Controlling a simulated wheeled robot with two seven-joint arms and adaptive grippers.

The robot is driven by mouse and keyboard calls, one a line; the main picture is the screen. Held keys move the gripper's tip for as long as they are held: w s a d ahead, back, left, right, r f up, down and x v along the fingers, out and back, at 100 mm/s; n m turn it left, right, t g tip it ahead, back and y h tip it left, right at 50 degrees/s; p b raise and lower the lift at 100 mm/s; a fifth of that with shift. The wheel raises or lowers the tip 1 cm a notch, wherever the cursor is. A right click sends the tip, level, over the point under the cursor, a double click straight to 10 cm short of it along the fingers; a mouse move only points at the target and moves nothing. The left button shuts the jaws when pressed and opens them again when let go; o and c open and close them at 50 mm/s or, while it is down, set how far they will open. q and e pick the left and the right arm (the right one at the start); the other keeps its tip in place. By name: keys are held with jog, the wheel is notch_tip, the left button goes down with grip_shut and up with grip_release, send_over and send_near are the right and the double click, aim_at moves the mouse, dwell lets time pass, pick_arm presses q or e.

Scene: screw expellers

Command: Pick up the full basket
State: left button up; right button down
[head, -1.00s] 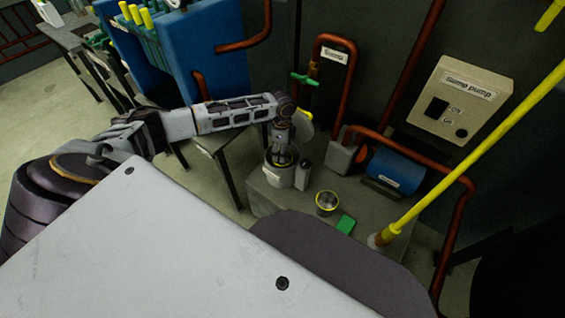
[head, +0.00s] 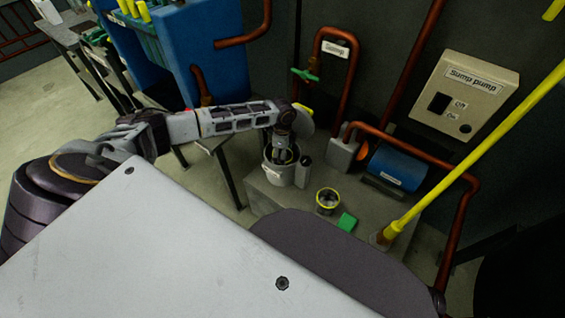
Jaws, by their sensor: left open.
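A light grey round pot (head: 278,174) stands on the grey platform by the wall, with an open top. My left gripper (head: 283,157) points down into the mouth of this pot and is open. Something yellow shows around its fingertips, perhaps the rim of a basket inside, but the hand hides most of it. I cannot tell whether the fingers touch it. A small yellow-rimmed metal cup or basket (head: 327,201) stands apart on the platform to the right, and its contents are too small to make out. My right gripper is not in view.
A dark upright object (head: 303,172) stands close beside the pot. A green block (head: 347,222) lies by the small cup. A blue motor (head: 398,168), copper pipes (head: 346,85) and a yellow pole (head: 470,157) bound the platform. A blue machine (head: 205,60) stands behind my arm.

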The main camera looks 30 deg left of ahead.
pick_arm(q)
jog(key=shift+f, duration=0.55)
jog(key=c, duration=1.1)
